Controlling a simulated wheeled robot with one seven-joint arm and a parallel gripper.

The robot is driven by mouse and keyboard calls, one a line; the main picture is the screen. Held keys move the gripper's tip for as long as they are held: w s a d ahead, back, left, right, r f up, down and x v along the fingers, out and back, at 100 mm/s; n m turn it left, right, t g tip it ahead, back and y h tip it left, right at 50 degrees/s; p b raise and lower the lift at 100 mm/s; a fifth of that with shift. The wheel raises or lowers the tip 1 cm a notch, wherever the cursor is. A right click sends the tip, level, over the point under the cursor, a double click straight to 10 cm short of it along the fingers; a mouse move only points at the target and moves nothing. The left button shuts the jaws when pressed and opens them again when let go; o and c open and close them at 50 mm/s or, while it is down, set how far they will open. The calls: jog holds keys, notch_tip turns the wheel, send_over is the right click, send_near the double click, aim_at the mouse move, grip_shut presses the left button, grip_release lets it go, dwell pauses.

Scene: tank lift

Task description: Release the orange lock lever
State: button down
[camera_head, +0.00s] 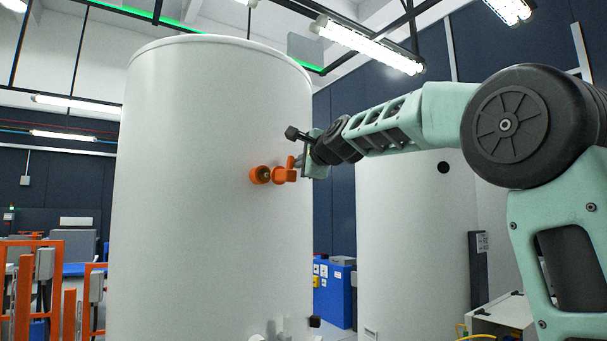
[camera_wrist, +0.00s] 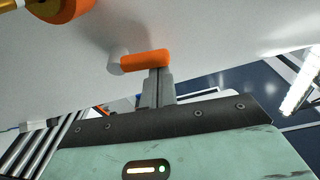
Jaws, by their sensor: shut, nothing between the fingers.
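The orange lock lever (camera_head: 285,174) stands out from the side of the large white tank (camera_head: 190,120), just right of a round orange fitting (camera_head: 259,175). In the wrist view the lever (camera_wrist: 145,59) is a short orange bar with a pale stub at its left end. My gripper (camera_head: 302,164) is close beside the lever on its right. Its fingers are together, and their tips (camera_wrist: 159,70) meet the right part of the bar in the picture. I cannot tell whether they touch it. Nothing is held between them.
The round orange fitting with a brass centre (camera_wrist: 62,8) is at the upper left of the wrist view. A second white tank (camera_head: 405,230) stands behind my arm. Orange frames (camera_head: 25,290) are at lower left, and a blue cabinet (camera_head: 334,292) stands between the tanks.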

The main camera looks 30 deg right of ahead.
jog(key=shift+s+a+r+n+t+b, duration=0.1)
jog(key=shift+a+n+t+b, duration=0.35)
jog(key=shift+n+b, duration=0.45)
jog(key=shift+r+n, duration=0.1)
jog(key=shift+n, duration=0.2)
